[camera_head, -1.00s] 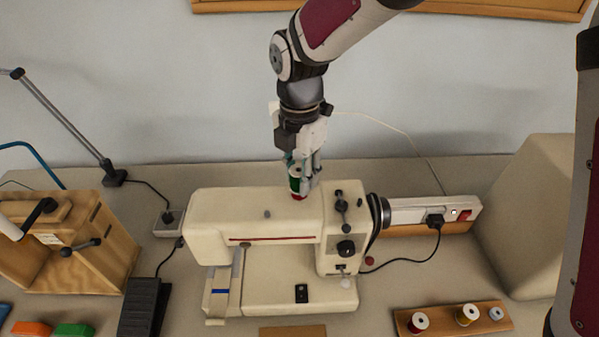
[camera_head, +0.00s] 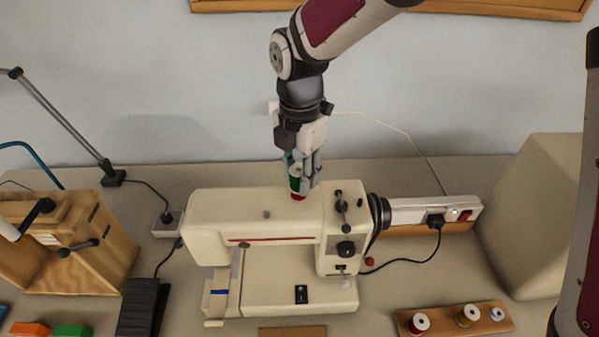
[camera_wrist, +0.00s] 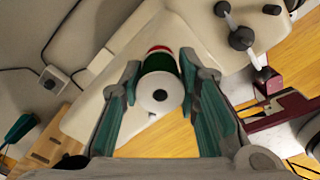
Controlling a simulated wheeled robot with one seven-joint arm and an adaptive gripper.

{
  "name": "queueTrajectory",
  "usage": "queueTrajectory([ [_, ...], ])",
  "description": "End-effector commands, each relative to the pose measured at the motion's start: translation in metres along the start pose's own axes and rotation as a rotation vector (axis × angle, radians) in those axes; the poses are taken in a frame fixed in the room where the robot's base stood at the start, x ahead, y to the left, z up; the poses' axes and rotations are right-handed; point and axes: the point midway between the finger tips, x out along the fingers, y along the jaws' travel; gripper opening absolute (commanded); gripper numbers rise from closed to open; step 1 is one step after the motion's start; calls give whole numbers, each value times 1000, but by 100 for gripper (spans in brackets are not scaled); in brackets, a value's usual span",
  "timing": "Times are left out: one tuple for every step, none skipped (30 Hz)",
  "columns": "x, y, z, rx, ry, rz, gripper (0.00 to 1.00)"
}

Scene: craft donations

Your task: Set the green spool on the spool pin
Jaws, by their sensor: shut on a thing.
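The green spool (camera_head: 295,184) is upright at the top of the cream sewing machine (camera_head: 215,213), left of its dials. My gripper (camera_head: 301,182) comes down from above and is shut on the spool. In the wrist view the spool's white end (camera_wrist: 160,95) faces me between the two teal fingers (camera_wrist: 160,88), with green thread and a red band at its far end. I cannot tell whether that red is part of the spool or a pad below it. The spool pin does not show; the spool and fingers cover that spot.
Dials and knobs (camera_head: 342,206) stand up right of the spool. A power strip (camera_head: 405,212) lies behind the handwheel. A wooden rack (camera_head: 445,321) with several spools is at front right. A lamp (camera_head: 62,120) and wooden box (camera_head: 85,245) are at the left.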

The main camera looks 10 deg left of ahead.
Motion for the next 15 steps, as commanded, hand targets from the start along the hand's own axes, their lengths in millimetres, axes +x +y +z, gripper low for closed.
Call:
queueTrajectory([
  [0,0,0,0,0,0,11],
  [0,0,0,0,0,0,11],
  [0,0,0,0,0,0,11],
  [0,0,0,0,0,0,11],
  [0,0,0,0,0,0,11],
  [1,0,0,0,0,0,11],
  [1,0,0,0,0,0,11],
  [2,0,0,0,0,0,11],
  [3,0,0,-1,0,0,11],
  [4,0,0,0,0,0,11],
  [4,0,0,-1,0,0,11],
  [6,0,0,-1,0,0,11],
  [6,0,0,-1,0,0,11],
  [7,0,0,-1,0,0,11],
  [8,0,0,0,0,0,11],
])
